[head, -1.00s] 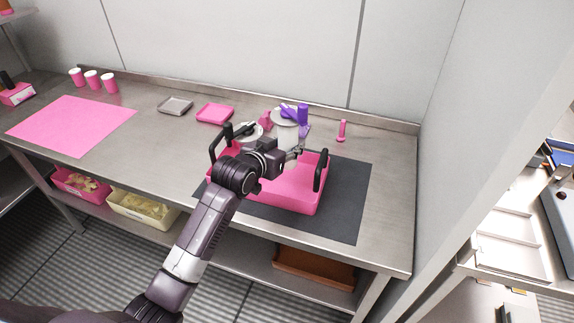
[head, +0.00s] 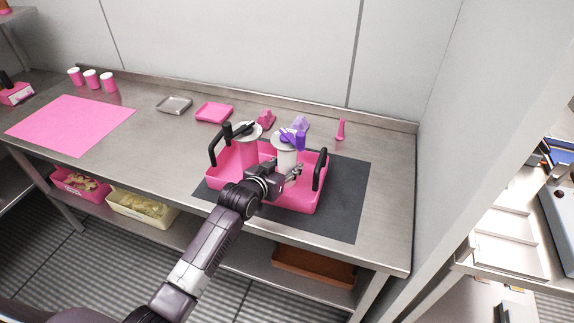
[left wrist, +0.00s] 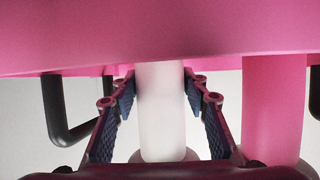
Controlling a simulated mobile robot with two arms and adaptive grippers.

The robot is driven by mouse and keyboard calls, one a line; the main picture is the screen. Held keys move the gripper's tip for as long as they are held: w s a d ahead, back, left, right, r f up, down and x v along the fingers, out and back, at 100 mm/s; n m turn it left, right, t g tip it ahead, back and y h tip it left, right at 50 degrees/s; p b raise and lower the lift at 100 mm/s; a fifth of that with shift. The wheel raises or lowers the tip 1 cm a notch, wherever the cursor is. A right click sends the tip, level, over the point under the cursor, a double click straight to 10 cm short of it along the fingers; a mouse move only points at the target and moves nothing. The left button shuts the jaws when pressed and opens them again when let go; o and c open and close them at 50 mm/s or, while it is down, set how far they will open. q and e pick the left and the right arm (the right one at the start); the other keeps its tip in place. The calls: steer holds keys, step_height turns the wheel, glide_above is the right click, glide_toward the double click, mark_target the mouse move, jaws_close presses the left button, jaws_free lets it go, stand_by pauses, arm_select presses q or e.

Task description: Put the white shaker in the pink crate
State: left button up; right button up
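My left gripper (head: 293,174) reaches over the crate's near side. Its fingers (left wrist: 160,95) lie on both sides of the shaker body and appear shut on it. Whether the shaker's base touches the crate floor is hidden. My right gripper is not in view.
A pink shaker (head: 249,156) stands left of the white one in the crate. Black handles rise at the crate's left (head: 213,148) and right (head: 321,170). The crate sits on a dark mat (head: 345,205). A pink bottle (head: 341,130) and purple item (head: 301,122) stand behind.

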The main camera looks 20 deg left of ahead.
arm_select(q)
steer(key=shift+o, duration=1.4)
steer(key=shift+r, duration=0.1)
steer(key=v, duration=1.2)
steer(key=shift+b, duration=0.4)
